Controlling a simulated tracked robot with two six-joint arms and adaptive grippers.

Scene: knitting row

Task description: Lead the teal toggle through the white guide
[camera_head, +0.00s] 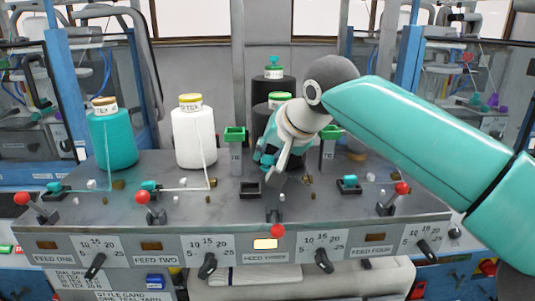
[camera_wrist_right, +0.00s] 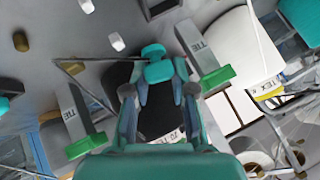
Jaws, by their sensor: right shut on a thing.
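My right gripper (camera_head: 268,162) is above the feed three part of the grey panel, pointing down. In the right wrist view its fingers (camera_wrist_right: 160,82) are shut on a teal toggle (camera_wrist_right: 154,52), whose rounded end sticks out past the fingertips. In that view a white guide (camera_wrist_right: 117,41) stands on the panel to the left of the toggle, apart from it. A second white guide (camera_wrist_right: 86,5) is at the top edge. In the head view the gripper hides the toggle's details and some of the panel below it. My left gripper is not in view.
An empty black holder (camera_head: 250,189) is beside the gripper. Green-topped posts (camera_head: 235,134) and a black yarn cone (camera_head: 273,90) stand behind. Teal (camera_head: 113,137) and white (camera_head: 193,137) cones are at left. Red-knobbed levers (camera_head: 142,198) line the front. Brass pegs (camera_wrist_right: 21,41) stand nearby.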

